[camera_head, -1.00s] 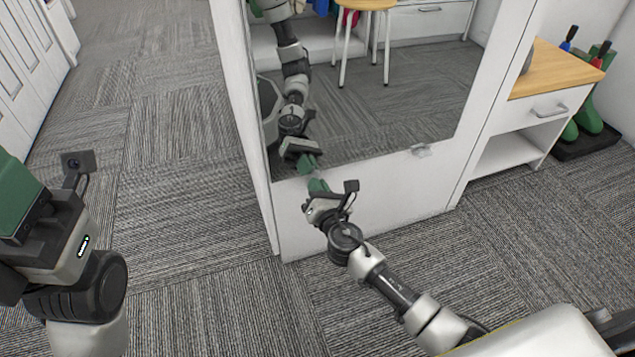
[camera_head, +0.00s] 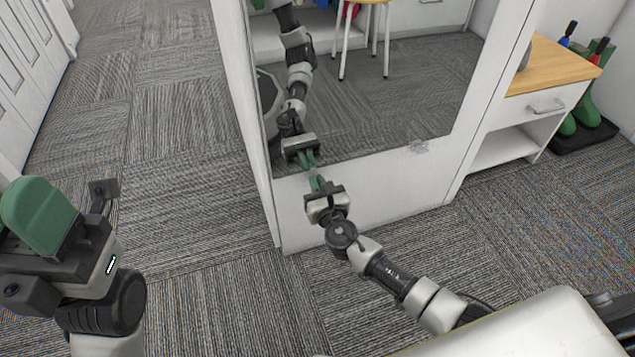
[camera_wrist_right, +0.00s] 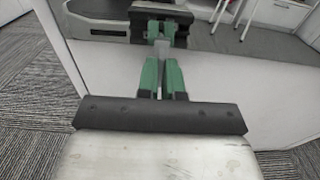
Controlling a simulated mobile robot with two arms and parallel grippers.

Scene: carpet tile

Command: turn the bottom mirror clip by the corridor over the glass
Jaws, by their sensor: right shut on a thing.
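The mirror glass (camera_head: 375,100) is set in a white panel (camera_head: 385,190) and reflects my right arm. My right gripper (camera_head: 317,183) is at the glass's lower edge, near its left corner. In the right wrist view, its green fingers (camera_wrist_right: 162,68) are shut on a small grey clip (camera_wrist_right: 161,47) at the edge of the glass. The fingers mostly hide this clip, so I cannot tell its exact angle. Another clip (camera_head: 420,147) sits farther right on the bottom edge. My left gripper (camera_head: 40,215) is at the far left, away from the mirror; its opening is unclear.
A white cabinet with a wooden top (camera_head: 550,65) stands right of the mirror panel. Green boots (camera_head: 588,112) stand on a dark tray beyond it. The carpeted corridor (camera_head: 150,110) on the left is clear, with white doors (camera_head: 30,70) along its far side.

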